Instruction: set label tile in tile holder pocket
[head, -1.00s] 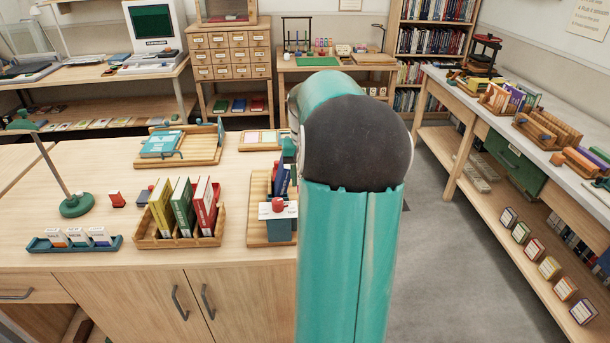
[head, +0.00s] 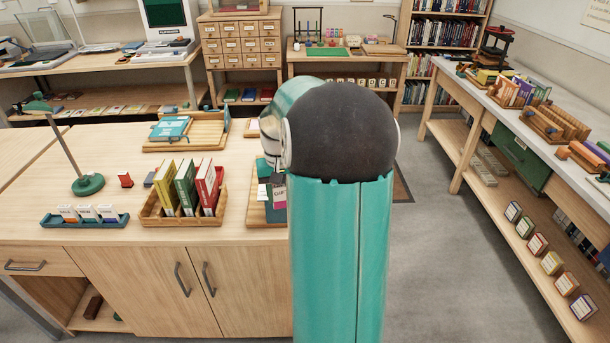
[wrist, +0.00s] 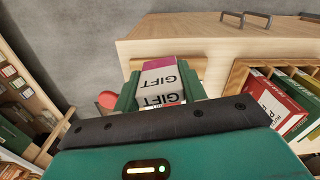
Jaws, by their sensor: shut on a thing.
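A white label tile (wrist: 158,82) with a magenta end and the word GIFT sits between the two green fingers of my gripper (wrist: 162,92) in the wrist view. My gripper is shut on it. Part of the tile (head: 279,194) also shows in the head view, magenta side towards me, above the right end of the counter. Whether it touches the wood below is unclear. A blue tile holder (head: 53,220) stands at the counter's front left, with white tiles upright in it. It lies well to the left of my gripper. My arm hides most of my gripper in the head view.
A wooden rack (head: 153,217) with yellow, green and red books stands between the blue holder and my gripper. A wooden tray (head: 256,214) lies beneath my gripper. A green lamp base (head: 88,185) stands behind the holder. A red knob (wrist: 107,100) is beside my left finger.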

